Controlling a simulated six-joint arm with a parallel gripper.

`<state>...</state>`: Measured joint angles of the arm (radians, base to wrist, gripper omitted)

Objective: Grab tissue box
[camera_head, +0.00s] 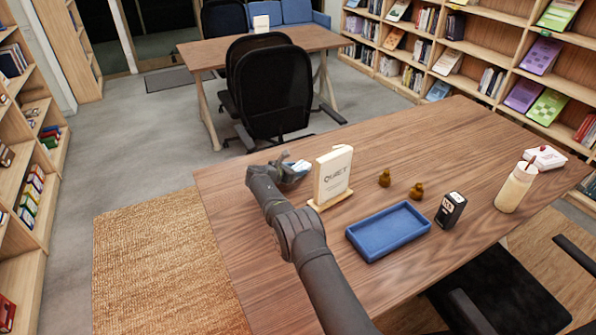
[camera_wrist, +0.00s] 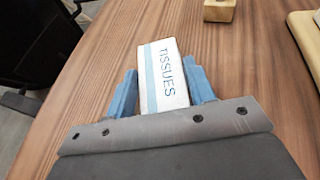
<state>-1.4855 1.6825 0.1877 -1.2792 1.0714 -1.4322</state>
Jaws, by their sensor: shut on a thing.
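The tissue box (camera_wrist: 161,80) is white with a pale blue stripe and dark "TISSUES" lettering. In the wrist view it sits between the two blue fingers of my gripper (camera_wrist: 159,66), which is shut on it. In the head view my gripper (camera_head: 290,172) is at the far left part of the wooden table (camera_head: 245,210), just left of the "QUIET" sign. There the box is mostly hidden by my gripper. I cannot tell whether the box touches the table top.
The upright "QUIET" sign (camera_head: 333,172) stands close on the right. A black chair (camera_head: 272,90) stands behind the table edge.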

